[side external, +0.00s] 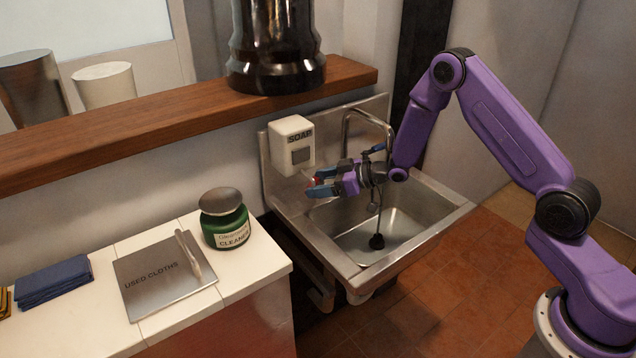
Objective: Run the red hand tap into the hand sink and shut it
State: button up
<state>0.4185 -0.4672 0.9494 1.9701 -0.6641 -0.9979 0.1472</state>
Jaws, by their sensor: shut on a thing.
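The steel hand sink (425,238) stands against the wall in the middle of the side external view. Its curved spout (369,113) rises at the back. My gripper (322,184) reaches in from the right over the left side of the sink and is shut on the red hand tap (314,181). Only a small bit of red shows between the blue-tipped fingers; the rest of the tap is hidden. A blue tap lever (376,149) shows behind my wrist, by the spout. I cannot tell whether water is running, as my wrist covers the area under the spout.
A soap dispenser (291,146) hangs on the wall just behind my gripper. The counter on the left holds a green cleaner jar (228,228) and a used-cloths plate (150,292). A wooden shelf (150,117) runs above.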

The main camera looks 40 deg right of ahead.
jog(key=shift+s+d+y, duration=0.1)
jog(key=shift+d+y, duration=0.05)
jog(key=shift+y, duration=0.15)
jog(key=o, duration=1.2)
jog(key=v, duration=1.7)
jog(key=shift+d+r, duration=0.15)
jog(key=shift+r, duration=0.15)
